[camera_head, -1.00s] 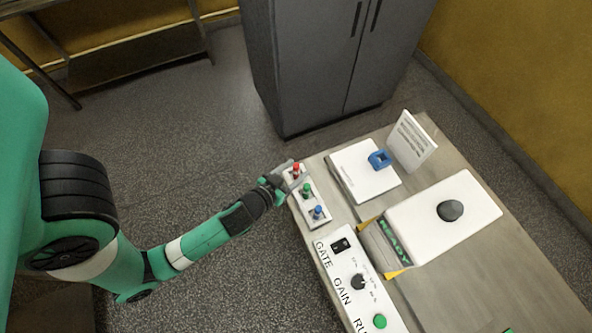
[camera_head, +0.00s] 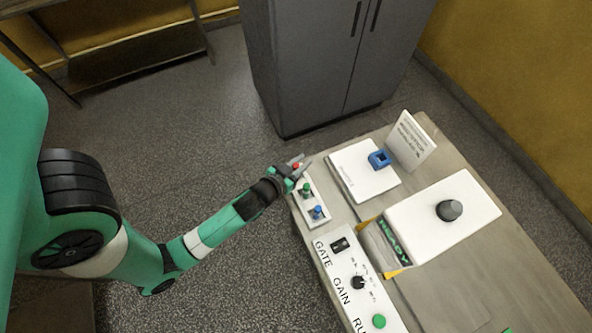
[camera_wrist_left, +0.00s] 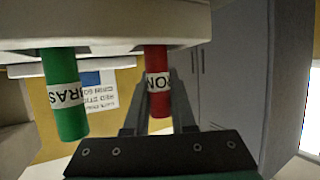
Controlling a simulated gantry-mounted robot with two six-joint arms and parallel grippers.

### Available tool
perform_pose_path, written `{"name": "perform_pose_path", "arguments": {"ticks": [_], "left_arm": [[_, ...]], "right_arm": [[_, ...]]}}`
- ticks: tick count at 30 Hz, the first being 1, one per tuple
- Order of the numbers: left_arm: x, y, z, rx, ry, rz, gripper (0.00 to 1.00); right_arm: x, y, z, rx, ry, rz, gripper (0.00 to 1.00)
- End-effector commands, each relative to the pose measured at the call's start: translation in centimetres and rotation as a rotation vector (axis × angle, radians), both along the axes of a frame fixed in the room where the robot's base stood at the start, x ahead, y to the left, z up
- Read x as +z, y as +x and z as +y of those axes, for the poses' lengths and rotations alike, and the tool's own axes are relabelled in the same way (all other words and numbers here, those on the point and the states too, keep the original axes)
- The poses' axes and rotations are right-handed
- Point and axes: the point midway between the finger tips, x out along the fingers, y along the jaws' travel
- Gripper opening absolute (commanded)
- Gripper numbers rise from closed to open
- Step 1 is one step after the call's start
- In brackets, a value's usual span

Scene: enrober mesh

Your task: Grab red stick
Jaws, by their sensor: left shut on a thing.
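The red stick (camera_head: 296,166) is at the far end of a small white rack (camera_head: 325,224) on the table's left edge. My left gripper (camera_head: 299,162) is at that end and shut on the red stick. In the left wrist view the red stick (camera_wrist_left: 157,62), with a white lettered band, is between my left gripper's fingers (camera_wrist_left: 159,76). Its end meets the pale rack (camera_wrist_left: 110,22) at the top of that view. A green stick (camera_head: 306,188) and a blue stick (camera_head: 317,211) stand in the rack. My right gripper is not in view.
A white panel with switch, knob and green button (camera_head: 379,321) lies nearer. A white plate (camera_head: 352,178) bears a blue block (camera_head: 379,159), with an upright sign (camera_head: 411,143) behind. A white box (camera_head: 470,215) has a dark knob (camera_head: 449,210). A grey cabinet (camera_head: 330,60) stands beyond.

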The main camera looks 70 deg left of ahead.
Motion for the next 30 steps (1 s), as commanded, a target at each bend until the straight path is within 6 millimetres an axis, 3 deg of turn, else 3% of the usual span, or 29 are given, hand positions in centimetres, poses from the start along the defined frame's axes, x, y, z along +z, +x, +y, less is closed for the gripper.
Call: {"name": "perform_pose_path", "arguments": {"ticks": [11, 18, 25, 26, 30], "left_arm": [[0.7, 0.0, 0.0, 0.0, 0.0, 0.0, 0.0], [4.3, -0.1, 0.0, 0.0, 0.0, 0.0, 0.0], [10.4, -4.4, -3.2, -0.007, 0.0, 0.002, 0.0], [9.7, -5.4, -3.9, -0.01, 0.0, 0.006, 0.0], [10.9, -8.7, -6.3, -0.015, 0.002, 0.004, 0.0]], "right_arm": [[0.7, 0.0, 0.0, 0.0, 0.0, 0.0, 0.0], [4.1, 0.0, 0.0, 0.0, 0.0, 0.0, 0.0], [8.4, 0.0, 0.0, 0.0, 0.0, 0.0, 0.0], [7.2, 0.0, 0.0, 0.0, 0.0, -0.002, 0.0], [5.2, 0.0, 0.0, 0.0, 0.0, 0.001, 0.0]]}}
